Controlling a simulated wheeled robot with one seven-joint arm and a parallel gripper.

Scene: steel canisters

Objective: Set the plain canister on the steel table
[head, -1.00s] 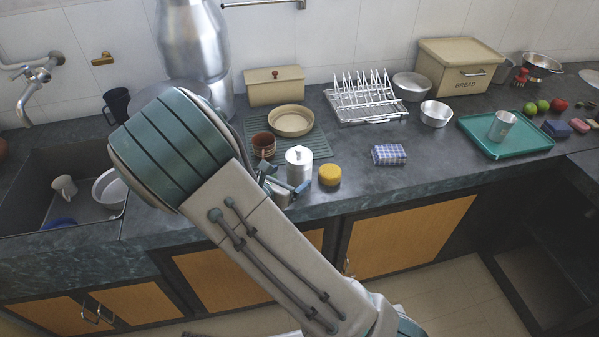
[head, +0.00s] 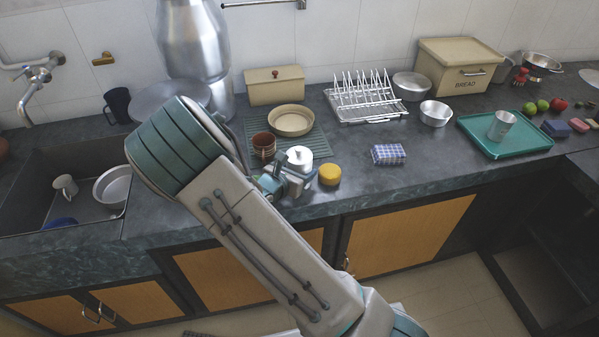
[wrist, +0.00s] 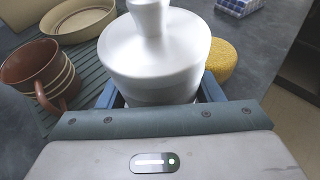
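The plain canister (head: 299,157), pale metal with a knobbed lid, stands upright on the dark stone counter, at the front right corner of the green ribbed mat. It fills the upper middle of the wrist view (wrist: 155,55). My gripper (head: 288,183) is low at the canister, with one blue finger on each side of its body (wrist: 160,95). The fingers look very close to the body; the lid and gripper housing hide whether they touch it. I cannot make out a steel table in these views.
A yellow round object (head: 330,174) stands close right of the canister. A checked cloth block (head: 388,154) lies further right. The sink (head: 85,205) is at left.

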